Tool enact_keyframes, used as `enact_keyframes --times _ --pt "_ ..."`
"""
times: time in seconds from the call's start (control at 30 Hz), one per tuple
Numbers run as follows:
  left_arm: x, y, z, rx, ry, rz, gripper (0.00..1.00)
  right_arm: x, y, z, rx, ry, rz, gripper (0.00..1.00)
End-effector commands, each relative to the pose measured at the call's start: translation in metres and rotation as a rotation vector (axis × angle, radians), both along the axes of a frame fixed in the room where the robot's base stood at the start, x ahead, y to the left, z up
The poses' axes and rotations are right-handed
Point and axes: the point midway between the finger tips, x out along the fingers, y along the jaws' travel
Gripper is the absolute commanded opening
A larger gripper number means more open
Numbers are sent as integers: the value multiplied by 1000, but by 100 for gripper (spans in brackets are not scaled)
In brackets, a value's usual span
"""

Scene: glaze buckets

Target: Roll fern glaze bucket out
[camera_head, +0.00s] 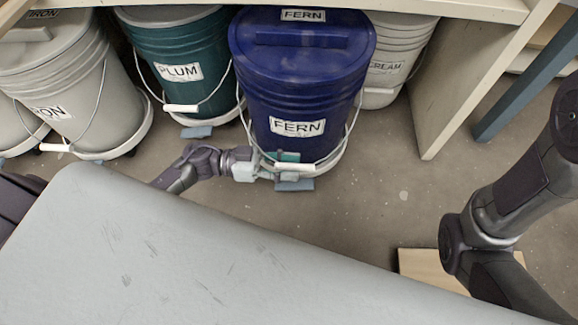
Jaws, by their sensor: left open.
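The fern glaze bucket (298,85) is dark blue with a blue lid and FERN labels on lid and side. It stands upright on a white wheeled base (334,160) at the front of the shelf opening. Its wire bail hangs down in front, with a white grip (294,167). My left gripper (285,170) is open at the low front of the bucket, by the bail grip and a blue tab (295,185) of the base. The grip and fingers overlap, so contact is unclear. My right arm shows at the right; its gripper is out of view.
The green plum bucket (183,75) stands close to the left, the cream bucket (397,55) behind right, and the iron bucket (60,80) far left. A shelf side panel (470,80) stands right. A grey tabletop (180,260) fills the lower left. The floor right of the bucket is clear.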

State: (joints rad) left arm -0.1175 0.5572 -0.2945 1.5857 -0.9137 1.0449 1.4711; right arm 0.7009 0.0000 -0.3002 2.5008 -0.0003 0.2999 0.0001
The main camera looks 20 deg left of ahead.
Motion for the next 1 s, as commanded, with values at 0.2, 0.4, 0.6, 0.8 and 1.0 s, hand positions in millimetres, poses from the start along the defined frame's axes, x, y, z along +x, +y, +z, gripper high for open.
enact_keyframes --times 0.2,0.4,0.6,0.8,1.0 --pt "1 -1 1 0 0 0 44 0 0 0 0 0 0 40" --pt "0 -1 0 0 0 0 21 0 0 0 0 0 0 40" --pt "0 -1 0 0 0 0 0 0 0 0 0 0 0 40" --pt "0 -1 0 0 0 0 0 0 0 0 0 0 0 40" --pt "-1 -1 1 1 2 0 0 0 0 4 0 1 0 40"
